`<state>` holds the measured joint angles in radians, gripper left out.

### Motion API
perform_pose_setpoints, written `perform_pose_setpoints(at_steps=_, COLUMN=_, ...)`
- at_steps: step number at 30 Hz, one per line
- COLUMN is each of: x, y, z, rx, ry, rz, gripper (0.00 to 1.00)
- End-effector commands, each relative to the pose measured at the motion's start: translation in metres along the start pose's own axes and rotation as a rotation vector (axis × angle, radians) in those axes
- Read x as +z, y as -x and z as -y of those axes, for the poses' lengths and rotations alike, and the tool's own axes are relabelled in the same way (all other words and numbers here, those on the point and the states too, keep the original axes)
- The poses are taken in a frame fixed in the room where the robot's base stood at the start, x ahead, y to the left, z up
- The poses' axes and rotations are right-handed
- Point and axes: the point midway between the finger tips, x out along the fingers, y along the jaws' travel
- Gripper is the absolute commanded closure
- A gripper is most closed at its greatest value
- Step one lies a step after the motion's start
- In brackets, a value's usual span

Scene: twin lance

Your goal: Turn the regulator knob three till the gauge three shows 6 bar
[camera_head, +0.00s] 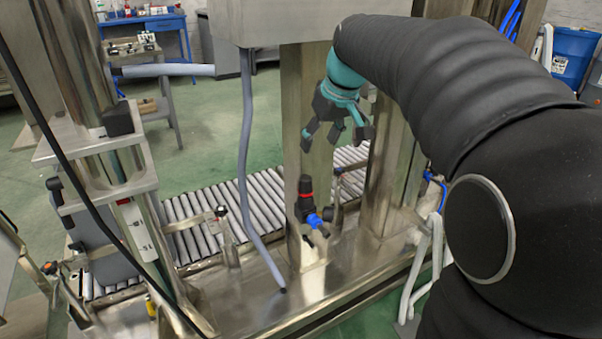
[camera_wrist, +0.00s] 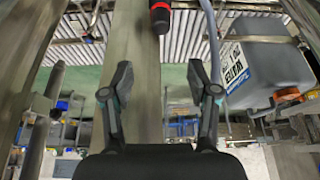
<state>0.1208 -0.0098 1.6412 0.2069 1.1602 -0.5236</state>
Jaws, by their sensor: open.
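A regulator with a black knob (camera_head: 305,184), a red ring below it and a blue fitting (camera_head: 314,220), is mounted low on the steel post in the head view. The knob also shows at the top edge of the wrist view (camera_wrist: 160,17), partly cut off. I cannot read a number on it. No gauge face is readable in either view. My gripper (camera_head: 337,134) is open and empty, above the regulator and slightly to its right in the head view. In the wrist view its fingers (camera_wrist: 160,82) are spread wide, apart from the knob.
A steel post (camera_head: 292,110) stands directly behind the regulator. A grey hose (camera_head: 246,150) hangs to its left. A roller conveyor (camera_head: 200,205) runs behind, over a green floor. A grey canister (camera_wrist: 262,68) with a label shows at the right of the wrist view.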

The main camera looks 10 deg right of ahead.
Motion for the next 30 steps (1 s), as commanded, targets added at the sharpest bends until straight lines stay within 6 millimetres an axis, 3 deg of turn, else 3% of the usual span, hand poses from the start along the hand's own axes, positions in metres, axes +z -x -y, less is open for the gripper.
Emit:
perform_pose_setpoints(at_steps=8, x=0.004, y=-0.018, z=0.002, rx=-0.007, ry=0.041, rz=0.013, gripper=0.4)
perform_pose_setpoints(at_steps=24, x=0.005, y=-0.113, z=0.002, rx=-0.006, ry=0.039, rz=0.013, gripper=0.4)
perform_pose_setpoints(at_steps=30, x=0.005, y=-0.134, z=0.002, rx=-0.005, ry=0.038, rz=0.012, gripper=0.4)
